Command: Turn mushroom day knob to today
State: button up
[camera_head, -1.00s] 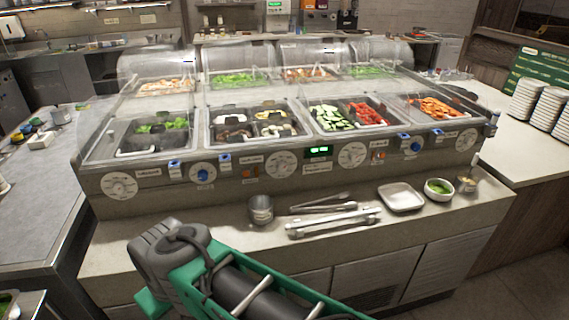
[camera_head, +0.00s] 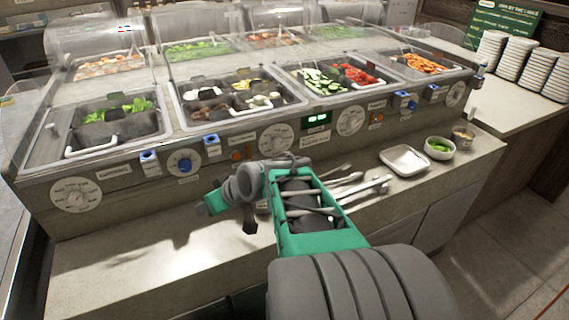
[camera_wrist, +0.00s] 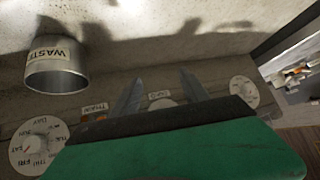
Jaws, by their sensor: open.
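Several white day dials sit on the sloping front panel of the counter. In the head view one is at far left (camera_head: 75,196), one near the middle (camera_head: 276,139) and one to its right (camera_head: 350,120). Their labels are too small to read there, so I cannot tell which is the mushroom one. In the wrist view, upside down, a dial with day letters (camera_wrist: 38,147) is at lower left and another (camera_wrist: 243,92) at right. My gripper (camera_wrist: 162,90) is open and empty between them, its fingers pointing toward the panel. In the head view my gripper (camera_head: 214,203) is left of the middle dial.
A blue knob (camera_head: 185,162) is on the panel. A green lit display (camera_head: 316,117) is too small to read. A metal cup marked WASTE (camera_wrist: 57,68) stands on the counter. Tongs (camera_head: 345,190), a white tray (camera_head: 404,158) and a green-filled bowl (camera_head: 439,148) lie to the right.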

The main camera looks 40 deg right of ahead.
jog(key=d+f+t, duration=0.1)
jog(key=d, duration=0.1)
jog(key=w+d+f+t+b, duration=0.1)
jog(key=d, duration=0.2)
jog(key=w+d+f+m+t+b, duration=0.1)
jog(key=d, duration=0.2)
jog(key=shift+d+h, duration=0.1)
jog(key=shift+h, duration=0.3)
jog(key=d+m+t+h+b, duration=0.1)
jog(key=d+t+b, duration=0.15)
jog(key=d, duration=0.35)
jog(key=m+t+h+b, duration=0.2)
jog(key=m+t+h, duration=0.1)
jog(key=h, duration=0.1)
send_near(280, 145)
jog(key=x, duration=0.7)
jog(key=shift+a+p, duration=0.1)
jog(key=shift+p, duration=0.25)
jog(key=shift+w, duration=0.4)
grip_shut()
